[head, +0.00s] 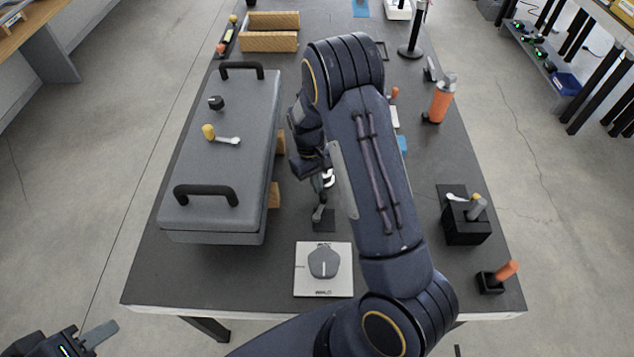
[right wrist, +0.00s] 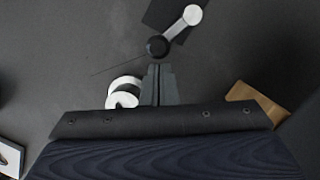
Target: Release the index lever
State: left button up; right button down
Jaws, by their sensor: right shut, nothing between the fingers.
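A small lever with a silver arm (right wrist: 180,24) and a black round knob (right wrist: 157,46) shows in the right wrist view, mounted on a dark block. In the head view a small lever (head: 318,213) stands on a dark base (head: 325,225), partly hidden by my right gripper. My right gripper (head: 323,188) points down just beyond it. In the right wrist view its fingers (right wrist: 158,70) are together and empty, with the tips appearing close to the knob; contact cannot be told. My left gripper (head: 98,335) is at the bottom left, off the table, mostly cut off.
A grey chassis box (head: 190,185) with black handles and a yellow-knobbed lever (head: 220,135) stands left. A light plate (head: 323,286) lies in front. A black block with a lever (head: 465,222) and an orange-handled piece (head: 497,277) stand right. A white ring (right wrist: 124,92) is beside my right fingers.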

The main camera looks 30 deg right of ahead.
jog(key=shift+s+d+m+b, duration=0.35)
jog(key=shift+d+m, duration=0.1)
jog(key=shift+m, duration=0.35)
jog(key=shift+s+d+f+m+y+b, duration=0.1)
jog(key=shift+s+d+m+y+b, duration=0.25)
jog(key=shift+m, duration=0.45)
jog(key=s+m, duration=0.1)
jog(key=d+m+b, duration=0.1)
jog(key=m, duration=0.1)
jog(key=shift+s+d+y, duration=0.2)
jog(key=shift+s+y, duration=0.15)
jog(key=shift+s, duration=0.05)
jog(key=m, duration=0.1)
jog(key=s+m, duration=0.1)
jog(key=m, duration=0.1)
jog(key=shift+s+d+t+y, duration=0.25)
jog(key=shift+s+t+y, duration=0.05)
jog(key=shift+s+t, duration=0.1)
jog(key=s+m, duration=0.2)
jog(key=m, duration=0.1)
jog(key=shift+t, duration=0.3)
jog(key=shift+w, duration=0.1)
jog(key=shift+w+a, duration=0.1)
jog(key=shift+a, duration=0.05)
